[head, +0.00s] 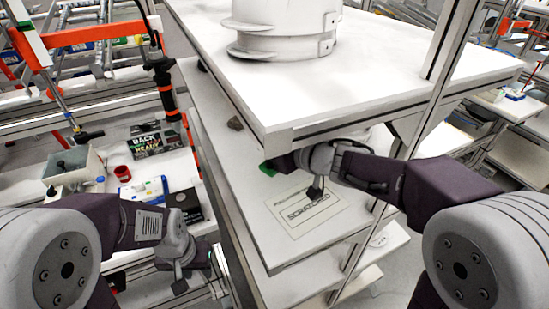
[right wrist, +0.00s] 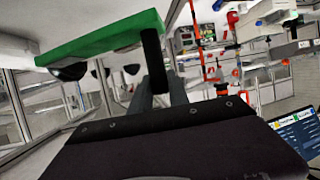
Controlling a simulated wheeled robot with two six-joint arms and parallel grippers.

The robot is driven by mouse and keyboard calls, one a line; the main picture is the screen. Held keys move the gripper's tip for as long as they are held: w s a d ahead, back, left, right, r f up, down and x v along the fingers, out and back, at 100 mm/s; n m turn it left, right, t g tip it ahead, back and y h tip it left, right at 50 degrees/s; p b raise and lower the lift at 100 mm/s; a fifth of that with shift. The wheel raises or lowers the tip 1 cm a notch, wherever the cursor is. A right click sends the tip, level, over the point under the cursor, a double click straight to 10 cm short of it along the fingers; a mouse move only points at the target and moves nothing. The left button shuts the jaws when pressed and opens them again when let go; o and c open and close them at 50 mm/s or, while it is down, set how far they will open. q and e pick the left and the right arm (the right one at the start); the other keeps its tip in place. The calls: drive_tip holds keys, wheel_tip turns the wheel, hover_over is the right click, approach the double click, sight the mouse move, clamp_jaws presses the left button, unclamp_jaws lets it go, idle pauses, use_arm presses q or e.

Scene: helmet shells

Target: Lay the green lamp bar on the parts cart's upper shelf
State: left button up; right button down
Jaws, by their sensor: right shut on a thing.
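The green lamp bar (right wrist: 105,40) is held in my right gripper (right wrist: 152,50) in the right wrist view, close under a white surface. In the head view only a small green end of the lamp bar (head: 267,169) shows, beside the shelf board's edge. My right arm reaches between the cart's white top board (head: 380,65) and the shelf below it (head: 300,245). My right gripper's fingers are mostly hidden there by the arm and the top board. My left gripper (head: 182,272) points down at lower left, apart from the cart; its finger gap is unclear.
A white helmet shell (head: 285,28) stands on the top board. A label plate (head: 305,208) lies on the shelf below. A cart post (head: 435,80) rises near my right arm. At left, a bench holds a grey bin (head: 75,170) and a red cup (head: 122,173).

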drive_tip(key=w+a+f+b, duration=0.1)
drive_tip(key=w+f+b, duration=0.1)
drive_tip(key=w+f, duration=0.1)
drive_tip(key=w+a+f+b, duration=0.1)
drive_tip(key=w+f+b, duration=0.1)
drive_tip(key=w+f, duration=0.2)
drive_tip(key=w+a+f+b, duration=0.1)
drive_tip(key=w+f+b, duration=0.1)
drive_tip(key=w+f, duration=0.1)
drive_tip(key=shift+w+a+f, duration=0.25)
drive_tip(key=shift+w+f, duration=0.15)
drive_tip(key=shift+f, duration=0.25)
drive_tip(key=shift+w+r, duration=0.1)
drive_tip(key=shift+r, duration=0.05)
drive_tip(key=c, duration=1.3)
unclamp_jaws()
drive_tip(key=shift+o, duration=0.2)
